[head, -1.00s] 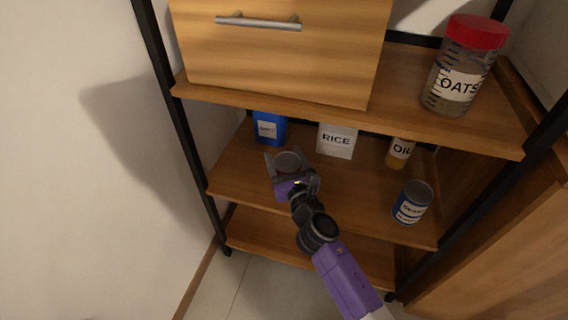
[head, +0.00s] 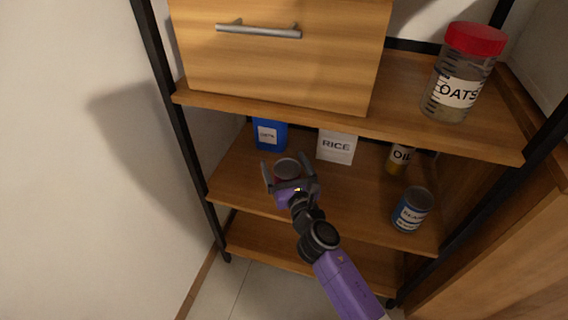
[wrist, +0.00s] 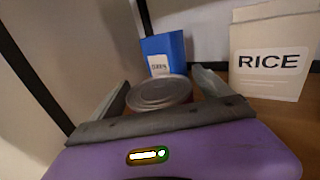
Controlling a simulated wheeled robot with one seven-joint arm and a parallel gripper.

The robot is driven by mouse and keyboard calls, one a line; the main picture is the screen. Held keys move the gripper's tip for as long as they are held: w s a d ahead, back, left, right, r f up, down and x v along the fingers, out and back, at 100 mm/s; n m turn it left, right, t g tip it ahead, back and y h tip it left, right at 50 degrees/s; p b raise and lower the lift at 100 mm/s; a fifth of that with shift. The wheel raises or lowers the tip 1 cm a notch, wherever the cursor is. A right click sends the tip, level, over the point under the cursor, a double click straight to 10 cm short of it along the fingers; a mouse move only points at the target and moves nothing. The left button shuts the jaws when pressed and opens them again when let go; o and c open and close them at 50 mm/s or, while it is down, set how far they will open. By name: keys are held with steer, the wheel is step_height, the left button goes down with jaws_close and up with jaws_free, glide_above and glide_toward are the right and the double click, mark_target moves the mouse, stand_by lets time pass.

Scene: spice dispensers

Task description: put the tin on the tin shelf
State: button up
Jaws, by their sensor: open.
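A tin with a grey lid and reddish side (head: 287,169) stands upright on the middle shelf (head: 240,185), left of centre. In the wrist view, the tin (wrist: 160,92) sits between the fingers, its lid facing up. My gripper (head: 290,175) is open, with one finger on each side of the tin; I cannot tell whether either touches it. The gripper's body hides the tin's lower part.
Behind the gripper stand a blue box (head: 269,135), a white RICE box (head: 337,146) and an OIL bottle (head: 401,158). A drawer unit (head: 280,50) and a red-lidded OATS jar (head: 463,75) are on the shelf above. Black posts (head: 178,120) flank the shelves.

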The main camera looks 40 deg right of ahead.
steer(key=v, duration=1.1)
steer(key=shift+s+a+f+b, duration=0.1)
steer(key=shift+s+b, duration=0.25)
steer(key=shift+b, duration=0.05)
steer(key=shift+s+a+f, duration=0.1)
steer(key=shift+s+f, duration=0.05)
steer(key=s+a+f+m+g+y, duration=0.1)
steer(key=s+a+f+m+y, duration=0.1)
steer(key=s+a+m, duration=0.35)
steer(key=s+a+f+m+y, duration=0.2)
steer(key=s+a+m+y, duration=0.1)
steer(key=s+m, duration=0.4)
steer(key=s+a+r+m+y, duration=0.1)
steer(key=s+r+m, duration=0.3)
steer(key=s+m, duration=0.4)
steer(key=s+a+r+m+y, duration=0.1)
steer(key=s+a+r+m, duration=0.2)
steer(key=s+m, duration=0.5)
steer(key=r+m, duration=0.1)
steer(key=m, duration=0.2)
steer(key=shift+s+r+g, duration=0.35)
steer(key=shift+g, duration=0.05)
